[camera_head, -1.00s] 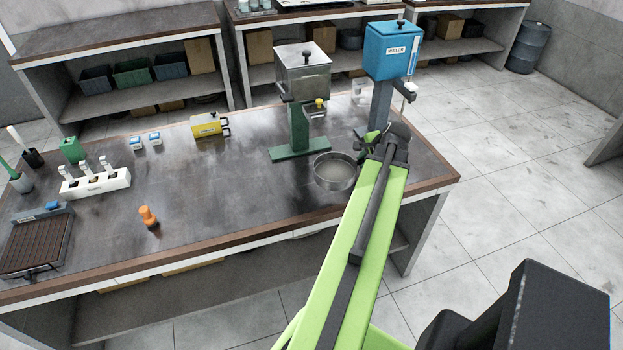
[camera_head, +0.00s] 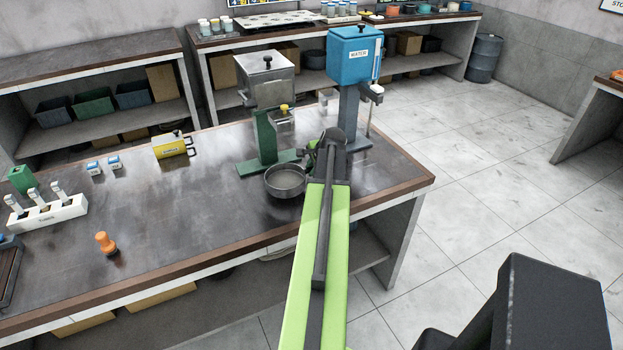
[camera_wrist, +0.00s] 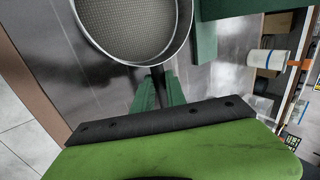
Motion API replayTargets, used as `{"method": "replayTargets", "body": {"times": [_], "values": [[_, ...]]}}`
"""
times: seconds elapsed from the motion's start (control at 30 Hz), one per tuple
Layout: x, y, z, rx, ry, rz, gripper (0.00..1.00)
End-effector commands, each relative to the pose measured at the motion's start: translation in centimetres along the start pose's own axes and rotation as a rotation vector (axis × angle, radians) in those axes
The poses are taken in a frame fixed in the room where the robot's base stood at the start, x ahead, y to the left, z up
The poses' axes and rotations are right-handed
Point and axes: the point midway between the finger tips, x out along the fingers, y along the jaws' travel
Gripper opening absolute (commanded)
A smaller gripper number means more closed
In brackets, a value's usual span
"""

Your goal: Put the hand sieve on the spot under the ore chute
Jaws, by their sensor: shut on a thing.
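The hand sieve (camera_head: 287,181) is a round metal pan with a fine mesh. It is just in front of the green base of the ore chute stand; whether it touches the bench I cannot tell. My gripper (camera_head: 314,158) is shut on the sieve's handle, at the pan's right side. In the wrist view the green fingers (camera_wrist: 158,88) close around the dark handle, and the sieve (camera_wrist: 135,28) extends beyond them. The ore chute (camera_head: 282,116) hangs below a grey metal hopper (camera_head: 265,80) on a green stand. The spot under it is partly hidden.
The bench middle is clear.

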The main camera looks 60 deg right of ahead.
Motion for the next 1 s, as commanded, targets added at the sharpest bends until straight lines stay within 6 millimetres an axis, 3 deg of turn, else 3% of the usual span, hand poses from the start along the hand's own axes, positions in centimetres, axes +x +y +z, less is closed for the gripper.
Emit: {"method": "replayTargets", "body": {"times": [0.03, 0.13, 0.47, 0.5, 0.67, 1.0], "values": [[1.6, 1.1, 0.0, 0.000, 0.000, 0.000, 0.00], [2.7, 1.8, 0.0, 0.000, 0.000, 0.000, 0.00], [2.6, 1.8, 0.1, -0.001, -0.001, 0.000, 0.00], [2.7, 1.8, 0.1, -0.001, -0.001, 0.000, 0.18], [2.6, 1.7, 0.1, -0.001, -0.001, 0.000, 0.38], [2.4, 1.6, 0.1, -0.002, -0.001, 0.000, 0.38]]}}
